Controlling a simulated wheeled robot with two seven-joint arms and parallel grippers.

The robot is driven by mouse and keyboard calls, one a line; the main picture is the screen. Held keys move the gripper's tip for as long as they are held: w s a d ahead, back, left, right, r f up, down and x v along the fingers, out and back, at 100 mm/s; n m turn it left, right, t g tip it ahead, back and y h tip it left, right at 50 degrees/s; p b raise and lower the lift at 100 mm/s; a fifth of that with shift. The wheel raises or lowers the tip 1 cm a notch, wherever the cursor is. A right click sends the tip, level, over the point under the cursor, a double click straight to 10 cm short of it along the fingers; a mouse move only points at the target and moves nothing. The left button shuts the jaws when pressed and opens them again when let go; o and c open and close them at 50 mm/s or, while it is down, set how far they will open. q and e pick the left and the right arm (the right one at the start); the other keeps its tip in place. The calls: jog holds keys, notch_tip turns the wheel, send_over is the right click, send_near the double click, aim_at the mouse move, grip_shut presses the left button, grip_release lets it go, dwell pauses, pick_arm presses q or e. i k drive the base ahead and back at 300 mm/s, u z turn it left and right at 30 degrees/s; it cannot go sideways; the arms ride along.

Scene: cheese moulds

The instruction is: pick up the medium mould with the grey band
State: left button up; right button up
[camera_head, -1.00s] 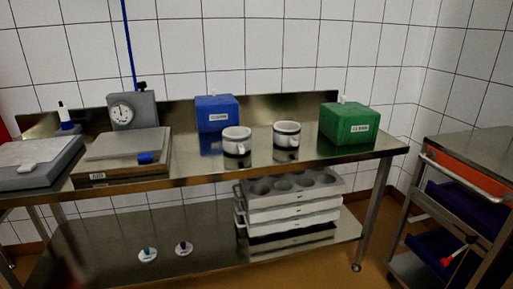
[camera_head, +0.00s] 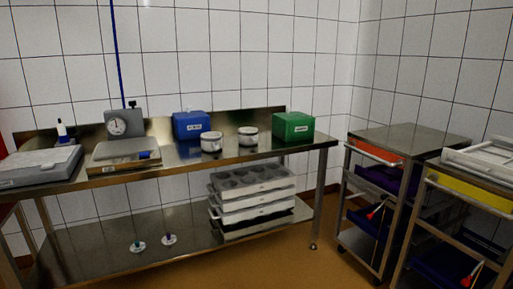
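Two small white round moulds stand on the steel table: a left mould (camera_head: 211,145) in front of the blue box, and a right mould (camera_head: 248,138) between the blue and green boxes. Both look upright and apart from each other. Each shows a dark or greyish band, but they are too small to tell which band is grey or which is the medium size. Neither of my grippers is in view.
The steel table (camera_head: 180,163) also holds a blue box (camera_head: 191,127), a green box (camera_head: 293,128) and a dial scale (camera_head: 124,150). Stacked grey trays (camera_head: 252,180) sit on its lower shelf. Trolleys with orange (camera_head: 374,152) and yellow (camera_head: 470,191) fronts stand at right. Floor in front is open.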

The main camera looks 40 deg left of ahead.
aim_at(210, 140)
jog(key=u, duration=0.2)
jog(key=i, duration=1.7)
jog(key=u, duration=1.45)
jog(key=i, duration=1.1)
jog(key=u, duration=1.2)
